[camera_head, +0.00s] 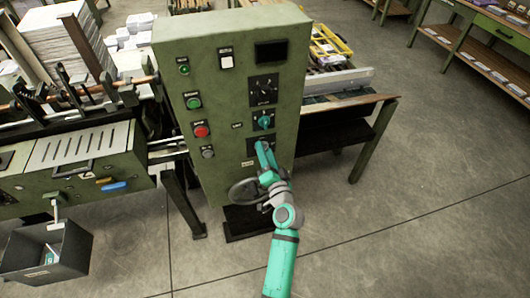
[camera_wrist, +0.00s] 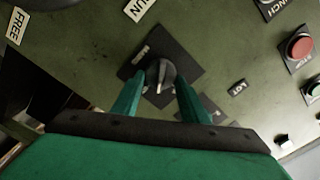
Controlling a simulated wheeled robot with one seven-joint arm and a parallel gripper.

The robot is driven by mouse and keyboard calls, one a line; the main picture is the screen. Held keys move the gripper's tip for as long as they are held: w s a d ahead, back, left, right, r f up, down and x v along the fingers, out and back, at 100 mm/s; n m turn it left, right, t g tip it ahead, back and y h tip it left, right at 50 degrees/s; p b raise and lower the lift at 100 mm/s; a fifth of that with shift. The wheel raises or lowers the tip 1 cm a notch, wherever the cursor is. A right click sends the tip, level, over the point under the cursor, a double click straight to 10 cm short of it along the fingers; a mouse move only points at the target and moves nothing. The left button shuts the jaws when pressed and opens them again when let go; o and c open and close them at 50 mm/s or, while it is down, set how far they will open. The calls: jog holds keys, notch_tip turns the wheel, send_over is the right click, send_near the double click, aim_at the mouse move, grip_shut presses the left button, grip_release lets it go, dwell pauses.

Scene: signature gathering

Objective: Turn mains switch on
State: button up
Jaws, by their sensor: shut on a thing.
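A green control cabinet (camera_head: 222,110) stands in the middle of the head view. In the wrist view, a dark rotary switch knob (camera_wrist: 160,74) with a light pointer line sits on a black square plate (camera_wrist: 182,57). The small label on this plate is too small to read, so I cannot confirm that it says mains. My gripper (camera_wrist: 160,90) is shut on this knob, with one teal finger on each side. In the head view, my gripper (camera_head: 262,149) is at the lowest dial plate on the cabinet front and hides most of it.
Above it are a teal knob (camera_head: 264,121) and a black dial (camera_head: 263,89). Green (camera_head: 193,102) and red (camera_head: 201,131) buttons are to the left. A dark handwheel (camera_head: 245,192) is below. A table (camera_head: 345,125) stands right of the cabinet; open floor lies further right.

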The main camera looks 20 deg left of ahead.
jog(key=m, duration=0.7)
jog(key=shift+f, duration=0.25)
dwell(0.4)
jog(key=o, duration=1)
jog(key=v, duration=1)
jog(key=shift+s+d, duration=0.25)
jog(key=shift+s, duration=0.1)
jog(key=shift+f, duration=0.1)
